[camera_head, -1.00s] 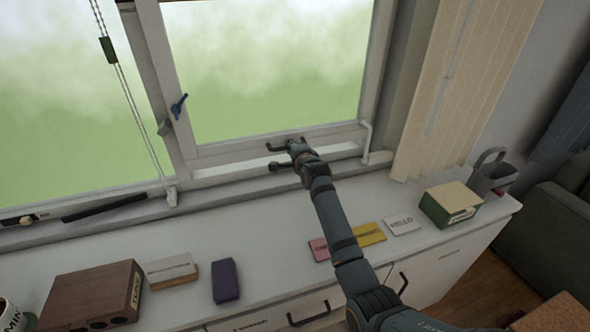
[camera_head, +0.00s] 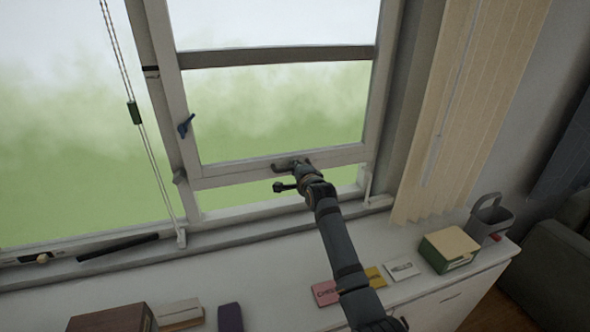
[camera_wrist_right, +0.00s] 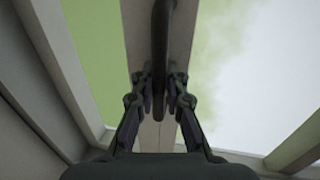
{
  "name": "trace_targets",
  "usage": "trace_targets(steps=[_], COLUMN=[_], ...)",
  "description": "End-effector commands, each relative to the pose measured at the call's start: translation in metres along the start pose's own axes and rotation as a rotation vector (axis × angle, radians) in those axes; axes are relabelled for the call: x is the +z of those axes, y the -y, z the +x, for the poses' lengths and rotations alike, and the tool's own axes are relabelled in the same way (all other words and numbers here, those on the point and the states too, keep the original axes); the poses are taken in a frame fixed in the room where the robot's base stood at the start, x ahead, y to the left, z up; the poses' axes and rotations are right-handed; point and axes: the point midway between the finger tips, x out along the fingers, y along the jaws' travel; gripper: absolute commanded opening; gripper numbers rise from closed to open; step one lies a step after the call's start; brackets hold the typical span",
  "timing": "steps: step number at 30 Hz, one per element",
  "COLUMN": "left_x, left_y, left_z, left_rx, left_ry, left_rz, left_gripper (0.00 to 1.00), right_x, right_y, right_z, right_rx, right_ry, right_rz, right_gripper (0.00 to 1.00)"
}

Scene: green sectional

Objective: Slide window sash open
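The window sash (camera_head: 232,175) is a white frame with glass. It stands raised, with a gap of green outdoors between its bottom rail and the sill. A dark bar handle (camera_head: 282,164) sits on that bottom rail. My right gripper (camera_head: 300,170) is at the handle. In the right wrist view the handle bar (camera_wrist_right: 160,40) runs down between the two fingers of my right gripper (camera_wrist_right: 160,88), which appear closed on it from both sides. The far end of the grip is partly hidden by the fingers. My left gripper is not in view.
A blue latch (camera_head: 185,125) is on the sash's left stile. A blind cord (camera_head: 150,160) hangs left of it. A beige curtain (camera_head: 455,110) hangs at the right. Cards, a green box (camera_head: 448,250) and a grey container (camera_head: 488,217) rest on the white cabinet (camera_head: 275,265) below.

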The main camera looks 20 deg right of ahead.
Motion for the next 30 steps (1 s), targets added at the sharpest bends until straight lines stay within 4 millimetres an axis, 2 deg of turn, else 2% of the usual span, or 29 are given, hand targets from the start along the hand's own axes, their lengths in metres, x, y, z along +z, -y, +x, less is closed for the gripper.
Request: trace_targets(steps=[1,5,13,16,20,27,30], left_x=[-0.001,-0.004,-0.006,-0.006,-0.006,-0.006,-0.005], left_y=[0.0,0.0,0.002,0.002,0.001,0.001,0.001], left_z=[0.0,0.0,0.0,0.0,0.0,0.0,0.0], left_rx=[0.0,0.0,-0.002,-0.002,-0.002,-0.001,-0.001], left_ry=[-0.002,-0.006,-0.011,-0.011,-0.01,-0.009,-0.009], left_rz=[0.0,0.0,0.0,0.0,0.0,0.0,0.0], left_gripper=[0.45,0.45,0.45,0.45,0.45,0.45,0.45], right_x=[0.0,0.0,0.0,0.0,0.0,0.0,0.0], right_y=[0.003,0.002,0.0,-0.001,-0.001,0.0,0.0], right_z=[0.0,0.0,-0.001,-0.007,-0.029,-0.086,-0.104], right_rx=[-0.005,-0.003,0.0,0.0,-0.001,-0.002,-0.002], right_ry=[0.0,0.0,0.0,0.0,0.0,0.0,0.0], right_rz=[-0.001,0.0,0.0,0.0,0.0,0.0,0.0], right_gripper=[0.19,0.35,0.35,0.35,0.35,0.35,0.35])
